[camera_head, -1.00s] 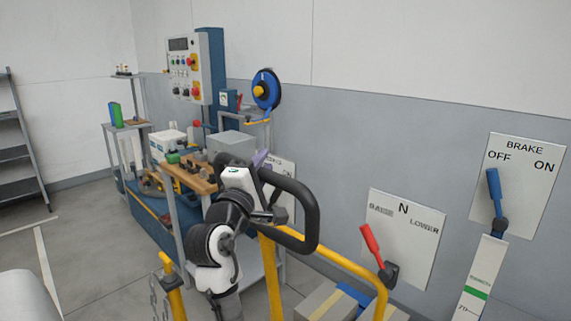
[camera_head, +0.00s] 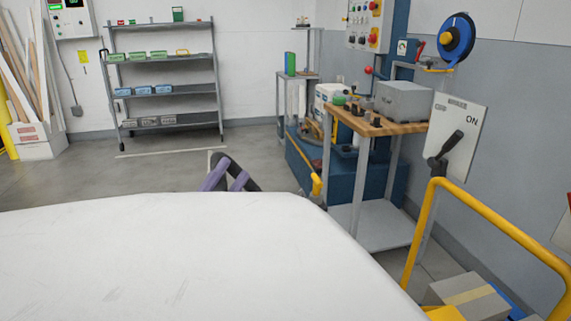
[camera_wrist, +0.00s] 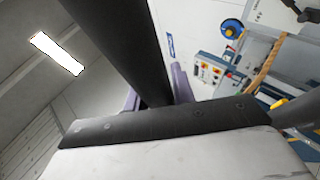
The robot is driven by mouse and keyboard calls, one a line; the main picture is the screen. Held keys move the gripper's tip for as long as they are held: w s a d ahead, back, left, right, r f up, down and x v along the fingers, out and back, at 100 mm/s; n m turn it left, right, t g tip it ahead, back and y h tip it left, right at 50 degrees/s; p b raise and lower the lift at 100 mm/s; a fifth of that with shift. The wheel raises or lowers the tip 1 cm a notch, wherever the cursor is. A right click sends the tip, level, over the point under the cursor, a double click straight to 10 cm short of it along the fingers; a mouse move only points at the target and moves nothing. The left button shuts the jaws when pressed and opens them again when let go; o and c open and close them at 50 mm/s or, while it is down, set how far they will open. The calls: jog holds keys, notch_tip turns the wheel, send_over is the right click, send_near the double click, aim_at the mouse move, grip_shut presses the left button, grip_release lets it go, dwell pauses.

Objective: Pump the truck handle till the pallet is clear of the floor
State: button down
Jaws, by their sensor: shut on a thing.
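In the head view, two purple fingers of my gripper (camera_head: 227,179) show past the edge of a large white surface, probably part of my arm close to the camera. A small piece of the black truck handle (camera_head: 222,160) shows at the fingers. In the wrist view, the black handle bar (camera_wrist: 135,45) runs down between the purple fingers of my gripper (camera_wrist: 156,98), which is shut on it. Most of the handle is hidden in the head view. The truck's body and the pallet cannot be made out.
A yellow rail (camera_head: 490,218) and cartons (camera_head: 466,294) stand at lower right. A workbench (camera_head: 370,122) with a grey box stands along the right wall, near a brake plate (camera_head: 462,140). Shelves (camera_head: 165,75) stand at the back; floor before them is clear.

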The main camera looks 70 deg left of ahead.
jog(key=s+f+b, duration=0.1)
jog(key=s+f, duration=0.3)
jog(key=s, duration=0.2)
jog(key=shift+s+a+f+b, duration=0.15)
jog(key=shift+a+f+b, duration=0.1)
jog(key=shift+f+b, duration=0.15)
jog(key=c, duration=1.2)
grip_release()
jog(key=shift+o, duration=0.2)
jog(key=s+d+f, duration=0.2)
jog(key=s+d, duration=0.4)
jog(key=s, duration=0.6)
jog(key=shift+s+d, duration=0.15)
jog(key=shift+s, duration=0.25)
